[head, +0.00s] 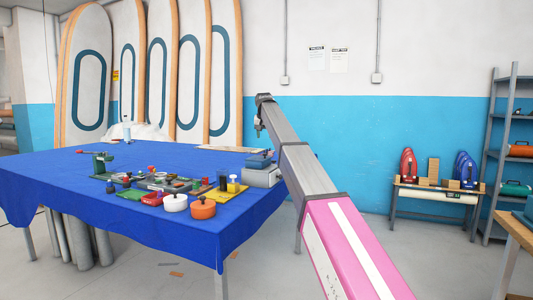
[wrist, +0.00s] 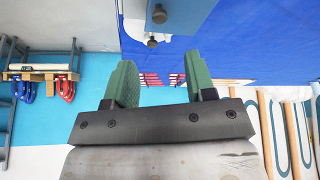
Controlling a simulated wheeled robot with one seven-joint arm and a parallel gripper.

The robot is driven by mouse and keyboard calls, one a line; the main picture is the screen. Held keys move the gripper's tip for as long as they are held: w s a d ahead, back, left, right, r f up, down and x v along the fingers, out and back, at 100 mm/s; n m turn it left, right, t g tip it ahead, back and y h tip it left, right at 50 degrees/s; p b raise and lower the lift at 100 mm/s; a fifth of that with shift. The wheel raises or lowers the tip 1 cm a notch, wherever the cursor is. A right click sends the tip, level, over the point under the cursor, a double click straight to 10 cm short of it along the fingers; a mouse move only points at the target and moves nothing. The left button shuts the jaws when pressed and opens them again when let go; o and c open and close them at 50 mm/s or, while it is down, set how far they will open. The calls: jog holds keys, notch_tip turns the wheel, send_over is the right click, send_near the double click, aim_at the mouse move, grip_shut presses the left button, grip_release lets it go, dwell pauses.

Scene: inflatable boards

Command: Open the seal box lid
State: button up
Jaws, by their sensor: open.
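My gripper (head: 259,130) hangs at the far end of my outstretched arm, above the right back part of the table in the head view. In the wrist view my gripper (wrist: 158,62) shows two green fingers spread apart with nothing between them. A grey box-like unit with a blue-grey top (head: 259,166) stands near the table's right edge, below my gripper and apart from it. I cannot tell for sure whether this is the seal box. In the wrist view a blue-grey surface with dark knobs (wrist: 183,20) lies beyond the fingers; I cannot tell what it belongs to.
The blue-covered table (head: 75,190) holds a white pot (head: 175,203), an orange pot (head: 202,208), a red box (head: 152,199) and small parts. Several tall boards (head: 158,80) lean behind. A low bench (head: 436,191) stands right. Free floor lies between table and bench.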

jog(key=x, duration=1)
jog(key=shift+f, duration=0.25)
grip_shut()
